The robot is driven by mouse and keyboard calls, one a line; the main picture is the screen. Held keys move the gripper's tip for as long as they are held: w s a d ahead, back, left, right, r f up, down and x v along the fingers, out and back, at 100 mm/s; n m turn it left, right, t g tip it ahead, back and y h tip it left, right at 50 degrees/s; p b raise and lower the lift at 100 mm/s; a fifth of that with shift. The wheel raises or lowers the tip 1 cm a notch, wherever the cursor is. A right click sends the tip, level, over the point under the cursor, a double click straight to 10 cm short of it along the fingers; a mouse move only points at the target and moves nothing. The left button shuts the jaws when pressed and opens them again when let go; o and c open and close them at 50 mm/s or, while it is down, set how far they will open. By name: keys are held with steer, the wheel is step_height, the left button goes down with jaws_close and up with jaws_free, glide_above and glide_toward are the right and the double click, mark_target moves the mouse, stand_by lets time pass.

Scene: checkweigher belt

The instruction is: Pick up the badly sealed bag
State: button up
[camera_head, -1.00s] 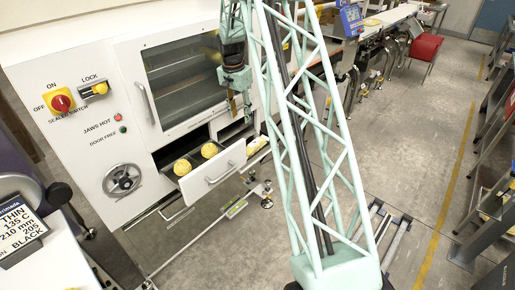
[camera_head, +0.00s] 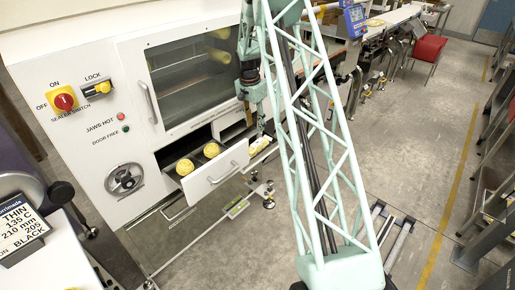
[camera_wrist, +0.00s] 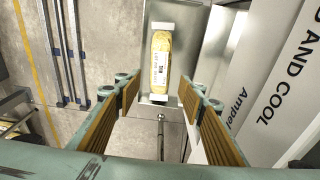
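A yellow bag (camera_wrist: 161,65) with white ends and a printed label lies lengthwise on a narrow metal surface in the wrist view. It also shows in the head view (camera_head: 258,147), just right of the pulled-out drawer. I cannot tell how its seals look. My gripper (camera_wrist: 158,98) is open, with its brown ribbed pads apart and nothing between them. It hangs above the bag, which shows beyond the fingertips. In the head view my gripper (camera_head: 261,126) is just above the bag, partly beside my lattice arm.
The open drawer (camera_head: 221,178) of the white sealer cabinet (camera_head: 80,135) holds two round yellow items (camera_head: 211,150). A rod with a round end (camera_wrist: 161,119) shows below the bag. A conveyor line with a blue display (camera_head: 354,19) runs back right.

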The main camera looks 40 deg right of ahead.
mark_target(257, 143)
steer(key=shift+d+f+b, duration=0.2)
steer(key=shift+f+b, duration=0.05)
steer(key=shift+f, duration=1.2)
steer(key=shift+d+f+b, duration=0.15)
steer(key=shift+f+b, duration=0.05)
steer(key=shift+f, duration=1.2)
steer(key=shift+d+f+b, duration=0.2)
steer(key=shift+f+b, duration=0.05)
steer(key=shift+f, duration=1.2)
steer(key=shift+w+d+f+b, duration=0.15)
steer(key=shift+f+b, duration=0.2)
steer(key=shift+f, duration=0.95)
steer(key=shift+w+d+f+b, duration=0.15)
steer(key=shift+f+b, duration=0.2)
steer(key=shift+f, duration=0.9)
steer(key=shift+s, duration=0.1)
steer(key=shift+c, duration=0.3)
steer(key=c, duration=0.6)
